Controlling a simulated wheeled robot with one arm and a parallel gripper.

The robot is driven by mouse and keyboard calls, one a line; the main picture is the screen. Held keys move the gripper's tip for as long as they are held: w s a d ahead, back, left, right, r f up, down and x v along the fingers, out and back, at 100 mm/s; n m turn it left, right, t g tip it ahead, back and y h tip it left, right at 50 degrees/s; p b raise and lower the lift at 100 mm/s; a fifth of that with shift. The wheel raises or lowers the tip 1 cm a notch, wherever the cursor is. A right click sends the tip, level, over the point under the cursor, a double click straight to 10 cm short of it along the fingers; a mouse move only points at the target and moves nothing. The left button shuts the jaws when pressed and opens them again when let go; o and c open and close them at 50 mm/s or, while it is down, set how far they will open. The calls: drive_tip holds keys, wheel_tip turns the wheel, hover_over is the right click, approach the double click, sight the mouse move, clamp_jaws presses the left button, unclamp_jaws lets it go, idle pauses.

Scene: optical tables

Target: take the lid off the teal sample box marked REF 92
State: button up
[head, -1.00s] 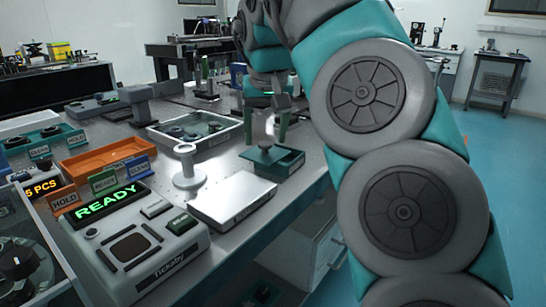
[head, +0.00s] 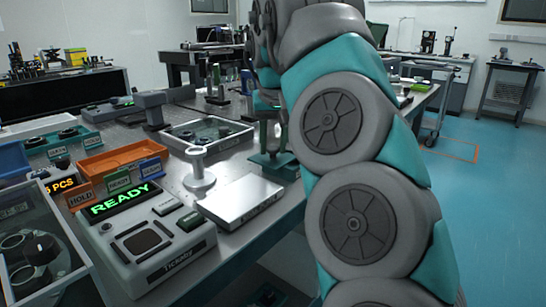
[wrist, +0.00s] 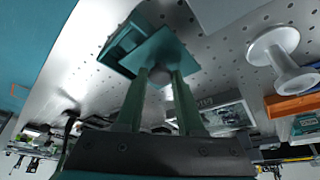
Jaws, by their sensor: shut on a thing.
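The teal sample box (head: 289,174) stands on the metal table near its right edge, partly hidden by my arm in the head view. Its lid (head: 268,159) is a flat teal plate with a round knob. In the wrist view the lid (wrist: 150,55) sits offset or tilted over the box (wrist: 117,46), and a dark gap shows at the left. I cannot tell whether it is clear of the box. My gripper (wrist: 160,78) is shut on the lid's knob, with a green finger on each side. The REF marking is not readable.
A silver flat case (head: 240,202) and a pale spool-shaped post (head: 198,172) stand left of the box. A clear-lidded tray (head: 205,134) lies behind. The READY console (head: 150,245) and orange bin (head: 120,160) are farther left. The table edge and open floor are at right.

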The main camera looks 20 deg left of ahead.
sight(274, 149)
clamp_jaws()
drive_tip(key=shift+d+r, duration=0.1)
drive_tip(key=shift+r, duration=0.2)
idle(0.3)
drive_tip(key=shift+w+d+r, duration=0.1)
drive_tip(key=shift+r, duration=1.25)
